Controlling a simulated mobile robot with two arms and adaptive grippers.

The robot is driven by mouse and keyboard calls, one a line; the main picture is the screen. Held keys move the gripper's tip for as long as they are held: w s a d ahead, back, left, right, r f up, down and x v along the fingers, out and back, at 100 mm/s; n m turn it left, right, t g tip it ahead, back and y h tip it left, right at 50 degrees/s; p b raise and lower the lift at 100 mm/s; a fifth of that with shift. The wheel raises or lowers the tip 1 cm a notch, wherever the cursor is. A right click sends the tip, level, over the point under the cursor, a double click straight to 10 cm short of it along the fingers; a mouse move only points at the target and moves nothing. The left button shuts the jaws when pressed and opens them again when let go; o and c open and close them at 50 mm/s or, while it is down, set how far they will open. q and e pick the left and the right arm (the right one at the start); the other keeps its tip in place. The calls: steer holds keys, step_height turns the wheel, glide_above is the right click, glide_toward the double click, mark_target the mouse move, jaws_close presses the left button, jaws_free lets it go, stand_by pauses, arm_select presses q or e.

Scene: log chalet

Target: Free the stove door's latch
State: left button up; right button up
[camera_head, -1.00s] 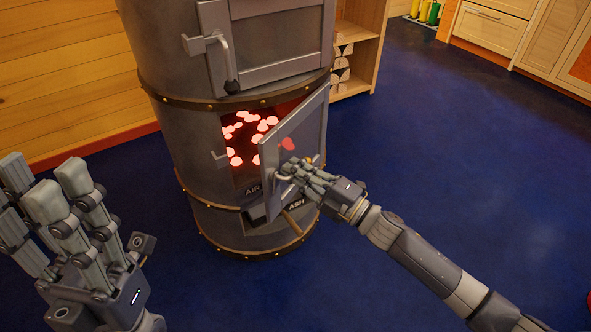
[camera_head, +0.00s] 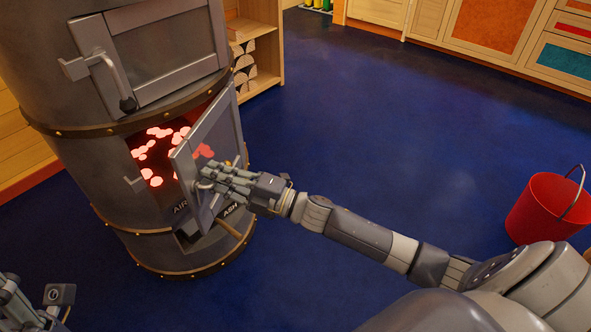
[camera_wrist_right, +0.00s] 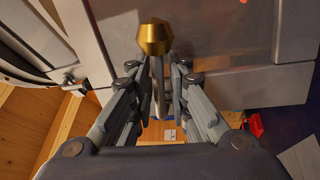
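The grey round stove (camera_head: 60,60) stands at the left of the head view. Its lower door (camera_head: 217,130) is swung partly open, showing glowing embers (camera_head: 150,165) inside. A small catch (camera_head: 132,184) sticks out at the left of the opening. My right gripper (camera_head: 208,178) is at the handle (camera_head: 201,190) on the lower door's free edge. In the right wrist view, a rod (camera_wrist_right: 159,85) and a brass knob (camera_wrist_right: 155,38) lie between the spread-based fingers; whether they grip is unclear. My left gripper (camera_head: 18,300) is mostly cut off at the lower left.
The upper stove door (camera_head: 165,50) is closed, with its own lever handle (camera_head: 118,75). A wooden log shelf (camera_head: 262,45) stands behind the stove. A red bucket (camera_head: 545,210) stands at the right. The blue floor between is clear.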

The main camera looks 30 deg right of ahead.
steer(key=s+a+f+m+h+b, duration=0.15)
steer(key=m+b, duration=0.25)
steer(key=m, duration=0.5)
steer(key=s+a+f+m+h+b, duration=0.15)
steer(key=m+b, duration=0.25)
steer(key=m, duration=0.4)
steer(key=s+d+h+p, duration=0.1)
steer(key=s+d+p, duration=0.55)
steer(key=s, duration=0.25)
steer(key=w+d+f+m+g+h+p, duration=0.25)
steer(key=d+f+h+p, duration=0.25)
steer(key=d+f+p, duration=0.5)
steer(key=s+d+f+m+g+h+p, duration=0.2)
steer(key=s+f+p, duration=0.4)
steer(key=p, duration=0.5)
steer(key=shift+s+d+f+g+h, duration=0.4)
steer(key=shift+s+d+h, duration=0.3)
steer(key=shift+s+d, duration=0.25)
steer(key=shift+o, duration=0.5)
